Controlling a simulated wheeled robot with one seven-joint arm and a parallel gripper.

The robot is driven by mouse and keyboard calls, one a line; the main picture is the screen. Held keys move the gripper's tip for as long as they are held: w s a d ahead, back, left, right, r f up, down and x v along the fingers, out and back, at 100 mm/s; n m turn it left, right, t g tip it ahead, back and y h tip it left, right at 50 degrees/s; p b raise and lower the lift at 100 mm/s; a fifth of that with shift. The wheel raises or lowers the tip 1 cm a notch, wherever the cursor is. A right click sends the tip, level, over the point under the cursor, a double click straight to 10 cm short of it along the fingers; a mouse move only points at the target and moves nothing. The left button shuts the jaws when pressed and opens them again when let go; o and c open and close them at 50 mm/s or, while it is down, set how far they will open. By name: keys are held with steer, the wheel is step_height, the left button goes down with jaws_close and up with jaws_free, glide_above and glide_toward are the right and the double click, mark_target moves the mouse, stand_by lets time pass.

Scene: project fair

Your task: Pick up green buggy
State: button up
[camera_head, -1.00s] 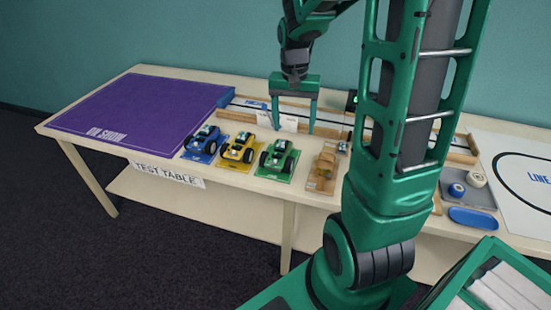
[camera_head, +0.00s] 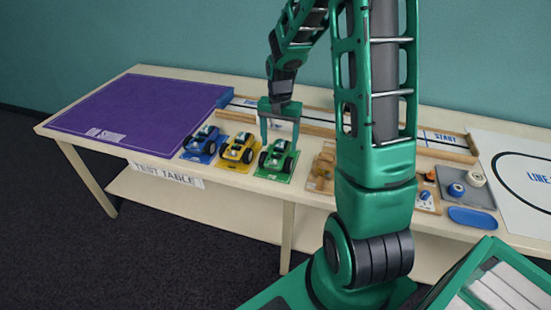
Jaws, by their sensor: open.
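The green buggy (camera_head: 277,157) stands on a green card (camera_head: 270,174) near the front edge of the table, to the right of the yellow buggy. It has dark wheels and a white and dark top. My gripper (camera_head: 279,146) points down at it, with its two green fingers apart on either side of the buggy's upper rear part. Whether the fingers touch the buggy cannot be told from here. The right finger partly overlaps the buggy's right side in the view.
A yellow buggy (camera_head: 238,149) and a blue buggy (camera_head: 203,140) stand close on the left. A wooden buggy (camera_head: 324,166) is on the right, partly behind my arm. A wooden track (camera_head: 317,126) runs behind. The purple mat (camera_head: 135,108) is mostly bare.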

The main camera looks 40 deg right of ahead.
mark_target(279, 146)
steer(key=shift+f, duration=2)
steer(key=shift+c, duration=0.6)
steer(key=shift+d, duration=0.1)
steer(key=c, duration=0.9)
steer(key=shift+o, duration=0.2)
steer(key=shift+r, duration=0.1)
